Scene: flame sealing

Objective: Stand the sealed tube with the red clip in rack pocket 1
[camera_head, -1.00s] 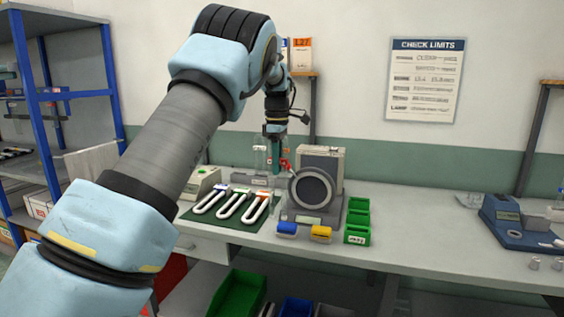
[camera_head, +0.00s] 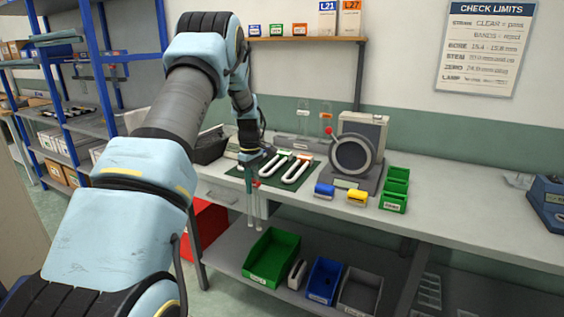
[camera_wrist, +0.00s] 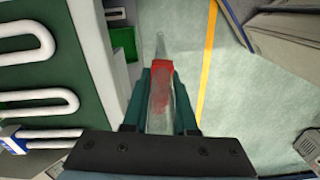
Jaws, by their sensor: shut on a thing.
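My gripper (camera_head: 250,183) is in front of the bench's front edge, beside the left end of the dark green mat (camera_head: 312,179). It is shut on a clear tube (camera_head: 254,215), which hangs below the fingers in the head view. In the wrist view the tube (camera_wrist: 158,112) lies between the two teal fingers, with a red clip or band (camera_wrist: 161,66) across it and a narrow clear end beyond. Whether its end is sealed is too small to tell. I cannot make out the rack or its pocket 1 in these views.
White U-shaped pieces (camera_head: 296,170) lie on the mat. Lower-shelf bins (camera_head: 271,258) and a red cabinet (camera_head: 205,230) are below. Blue shelving (camera_head: 97,55) stands left.

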